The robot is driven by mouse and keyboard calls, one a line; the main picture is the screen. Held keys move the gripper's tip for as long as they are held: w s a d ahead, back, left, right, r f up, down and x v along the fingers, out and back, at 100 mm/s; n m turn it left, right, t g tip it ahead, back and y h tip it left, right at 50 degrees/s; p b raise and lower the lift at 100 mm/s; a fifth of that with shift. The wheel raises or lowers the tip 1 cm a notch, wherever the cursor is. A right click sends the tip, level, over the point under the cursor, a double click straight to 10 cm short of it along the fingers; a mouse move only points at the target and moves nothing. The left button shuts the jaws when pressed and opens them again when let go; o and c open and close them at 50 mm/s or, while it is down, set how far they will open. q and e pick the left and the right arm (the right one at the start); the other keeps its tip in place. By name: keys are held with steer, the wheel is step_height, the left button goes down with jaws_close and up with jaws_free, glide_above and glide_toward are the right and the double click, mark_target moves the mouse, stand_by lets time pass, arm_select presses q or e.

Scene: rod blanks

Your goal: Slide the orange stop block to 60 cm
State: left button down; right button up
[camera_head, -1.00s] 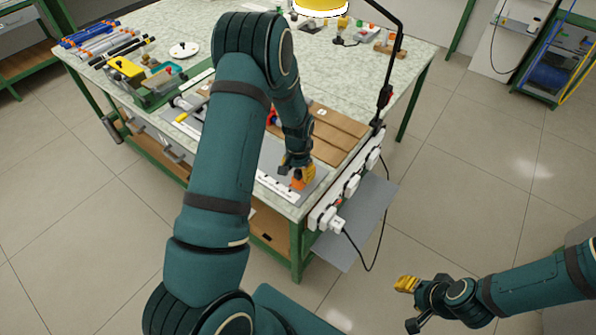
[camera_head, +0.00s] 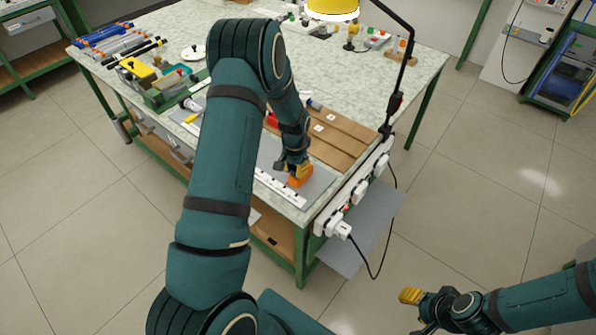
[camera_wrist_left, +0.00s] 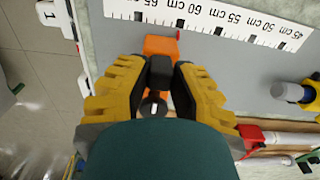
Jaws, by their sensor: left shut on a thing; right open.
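The orange stop block (camera_head: 299,177) sits on the grey plate beside the white ruler (camera_head: 282,189), near its front right end. My left gripper (camera_head: 294,167) is shut on the block from above; in the left wrist view its yellow fingers (camera_wrist_left: 158,85) close around a dark knob at the orange block (camera_wrist_left: 161,46). A small red pointer (camera_wrist_left: 179,34) on the block lies close to the 60 cm label of the ruler (camera_wrist_left: 235,22). The exact tick is hard to read. My right gripper (camera_head: 412,312) is open and empty, away from the table.
Wooden boards (camera_head: 335,138) lie behind the block. A white power strip (camera_head: 352,195) runs along the table's right edge, with a lamp arm (camera_head: 402,75) above. A blue and yellow item (camera_wrist_left: 300,92) lies on the plate. A green tray (camera_head: 172,88) stands farther left.

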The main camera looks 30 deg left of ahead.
arm_select(q)
steer(key=c, duration=0.8)
jaws_free()
steer(key=shift+f, duration=0.1)
step_height(320, 180, up, 12)
steer(key=shift+r, duration=0.1)
